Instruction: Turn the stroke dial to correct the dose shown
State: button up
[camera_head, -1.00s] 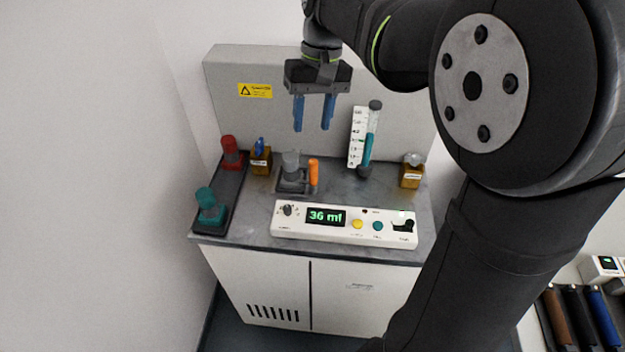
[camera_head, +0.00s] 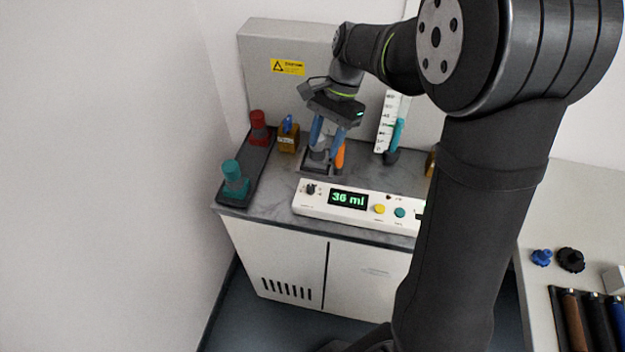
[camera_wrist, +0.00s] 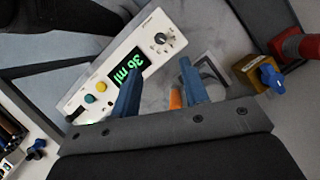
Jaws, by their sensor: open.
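The white control panel (camera_head: 300,205) lies along the front of the cabinet top. Its green display (camera_head: 347,199) reads 36 ml. A small dark dial (camera_head: 310,189) sits at the panel's left end; the dial also shows in the wrist view (camera_wrist: 161,38) with marks around it. My gripper (camera_head: 325,146) is open with blue fingers pointing down, behind the panel, over the grey fitting and next to the orange piece (camera_head: 339,157). In the wrist view my gripper (camera_wrist: 159,72) is apart from the dial. The panel's right end is hidden by my arm in the head view.
A yellow button (camera_head: 379,209) and teal button (camera_head: 400,213) are on the panel. Red (camera_head: 258,127) and teal (camera_head: 232,180) knobs stand on a dark tray at left. A small amber block (camera_head: 287,140) and a scaled gauge (camera_head: 387,121) stand behind.

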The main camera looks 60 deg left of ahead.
aim_at(311, 186)
jog(key=x, duration=1.1)
jog(key=shift+f, duration=0.25)
grip_shut()
